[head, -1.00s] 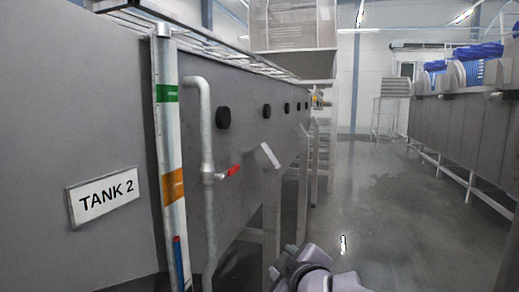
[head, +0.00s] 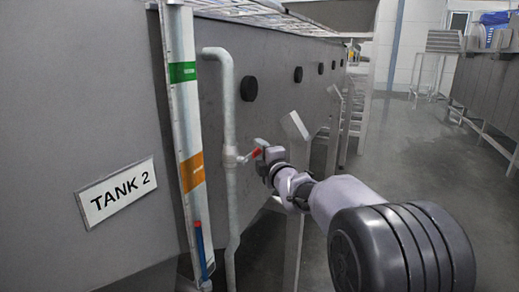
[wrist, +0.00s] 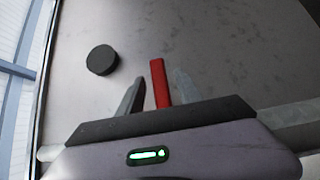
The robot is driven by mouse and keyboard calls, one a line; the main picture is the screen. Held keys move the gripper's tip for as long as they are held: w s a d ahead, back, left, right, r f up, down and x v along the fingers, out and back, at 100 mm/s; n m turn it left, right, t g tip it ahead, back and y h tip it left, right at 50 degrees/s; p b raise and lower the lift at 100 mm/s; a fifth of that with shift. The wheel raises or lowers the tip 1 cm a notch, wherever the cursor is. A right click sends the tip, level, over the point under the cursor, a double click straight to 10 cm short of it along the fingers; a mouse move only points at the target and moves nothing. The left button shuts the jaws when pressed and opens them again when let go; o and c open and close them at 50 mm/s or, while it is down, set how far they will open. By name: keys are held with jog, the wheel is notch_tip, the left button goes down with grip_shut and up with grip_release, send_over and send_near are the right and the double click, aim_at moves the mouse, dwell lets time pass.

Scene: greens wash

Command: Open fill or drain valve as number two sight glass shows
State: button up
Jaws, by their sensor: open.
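The sight glass (head: 186,120) stands upright on the tank front beside the TANK 2 plate (head: 118,191). It has a green band (head: 182,72) high up and an orange band (head: 192,171) lower down. The blue column (head: 204,245) in it tops out below the orange band. Right of it, a grey pipe carries a valve with a red handle (head: 254,154). My gripper (head: 262,152) is at the handle. In the wrist view the red handle (wrist: 160,83) lies between the fingers of my open gripper (wrist: 158,92); I cannot tell whether they touch it.
The grey vertical pipe (head: 229,110) runs down beside the sight glass. Round black knobs (head: 249,88) line the tank wall; one shows in the wrist view (wrist: 102,60). Open floor (head: 420,170) lies to the right, with other tanks beyond.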

jog(key=shift+w+a, duration=0.25)
jog(key=shift+w, duration=0.45)
grip_shut()
dwell(1.0)
